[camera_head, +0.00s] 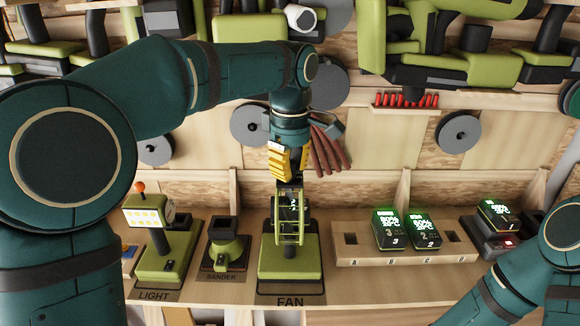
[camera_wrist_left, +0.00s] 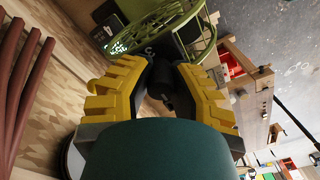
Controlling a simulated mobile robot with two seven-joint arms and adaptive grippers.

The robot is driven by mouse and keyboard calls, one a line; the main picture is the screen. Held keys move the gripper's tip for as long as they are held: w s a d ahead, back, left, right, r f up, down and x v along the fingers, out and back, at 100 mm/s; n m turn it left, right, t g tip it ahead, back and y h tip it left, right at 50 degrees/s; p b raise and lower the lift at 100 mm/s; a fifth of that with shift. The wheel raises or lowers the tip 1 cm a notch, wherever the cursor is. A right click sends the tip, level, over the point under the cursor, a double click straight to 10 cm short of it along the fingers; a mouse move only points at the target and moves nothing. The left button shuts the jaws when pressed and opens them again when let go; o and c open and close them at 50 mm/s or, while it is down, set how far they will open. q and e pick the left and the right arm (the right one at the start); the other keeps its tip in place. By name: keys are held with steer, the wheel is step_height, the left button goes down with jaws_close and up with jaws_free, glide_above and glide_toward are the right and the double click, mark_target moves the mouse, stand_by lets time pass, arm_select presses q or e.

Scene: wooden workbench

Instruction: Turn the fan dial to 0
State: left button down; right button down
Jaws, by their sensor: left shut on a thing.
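The green fan (camera_head: 289,262) stands on the bench above the FAN label, with its round cage upright. My left gripper (camera_head: 288,181), with yellow fingers, reaches down from above to the top rear of the fan. In the left wrist view, the fan's green cage (camera_wrist_left: 186,30) is just beyond the fingertips. The yellow fingers (camera_wrist_left: 163,76) are shut on a dark knob-like part behind the cage, which appears to be the fan dial (camera_wrist_left: 158,88). The dial's number cannot be read. My right arm shows at the lower right of the head view; its gripper is out of frame.
A green lamp (camera_head: 165,258) and a sander (camera_head: 226,245) stand left of the fan. A wooden battery rack (camera_head: 350,255) and a charger (camera_head: 490,235) stand to its right. Dark red rods (camera_head: 325,150) hang close behind my left gripper.

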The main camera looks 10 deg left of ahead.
arm_select(q)
steer(key=shift+a, duration=0.1)
steer(key=c, duration=0.8)
jaws_free()
steer(key=shift+w, duration=0.1)
step_height(320, 180, up, 12)
steer(key=shift+f, duration=0.1)
